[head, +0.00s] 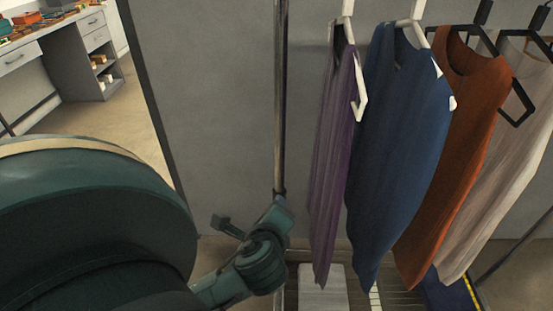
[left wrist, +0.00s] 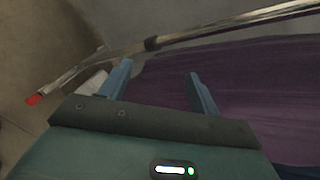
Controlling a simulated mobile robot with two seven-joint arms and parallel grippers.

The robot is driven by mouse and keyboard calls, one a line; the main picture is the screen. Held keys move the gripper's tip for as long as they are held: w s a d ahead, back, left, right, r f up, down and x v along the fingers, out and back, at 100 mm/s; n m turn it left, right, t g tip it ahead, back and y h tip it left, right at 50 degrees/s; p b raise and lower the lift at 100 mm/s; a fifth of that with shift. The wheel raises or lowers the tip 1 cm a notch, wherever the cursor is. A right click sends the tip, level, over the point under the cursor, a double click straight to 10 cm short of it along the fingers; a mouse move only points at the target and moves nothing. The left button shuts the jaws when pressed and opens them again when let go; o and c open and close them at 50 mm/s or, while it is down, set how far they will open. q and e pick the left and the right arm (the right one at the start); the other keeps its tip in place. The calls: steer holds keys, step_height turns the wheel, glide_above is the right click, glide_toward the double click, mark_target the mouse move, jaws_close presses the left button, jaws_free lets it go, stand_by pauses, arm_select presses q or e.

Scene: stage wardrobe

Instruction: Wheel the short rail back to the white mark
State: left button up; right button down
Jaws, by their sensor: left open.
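The rail's near upright is a shiny metal post (head: 281,100) with a dark collar low down. Garments hang to its right: purple (head: 333,150), blue (head: 395,140), rust (head: 455,150) and pale (head: 515,150). My left gripper (head: 255,214) is low beside the post, open. In the left wrist view the post (left wrist: 220,30) crosses just beyond the open fingers (left wrist: 159,77), with nothing clearly between them. A red tip (left wrist: 33,99) shows near the post's end. The rail's wheels are hidden, and I cannot pick out the white mark with certainty. My right gripper is out of view.
A pale flat item (head: 322,287) lies low under the garments near slats. A grey wall panel (head: 215,110) stands behind the post. A desk with drawers (head: 75,55) is at the far left, with open floor (head: 110,125) before it.

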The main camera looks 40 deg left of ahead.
arm_select(q)
steer(key=w+a+r+m+t+y, duration=0.1)
steer(key=w+r+m+t+y, duration=0.2)
steer(key=r+m, duration=0.5)
steer(key=w+m+t, duration=0.1)
steer(key=m, duration=0.1)
steer(key=shift+r+m+t+y, duration=0.3)
steer(key=shift+r+t+y, duration=0.1)
steer(key=shift+w+a, duration=0.1)
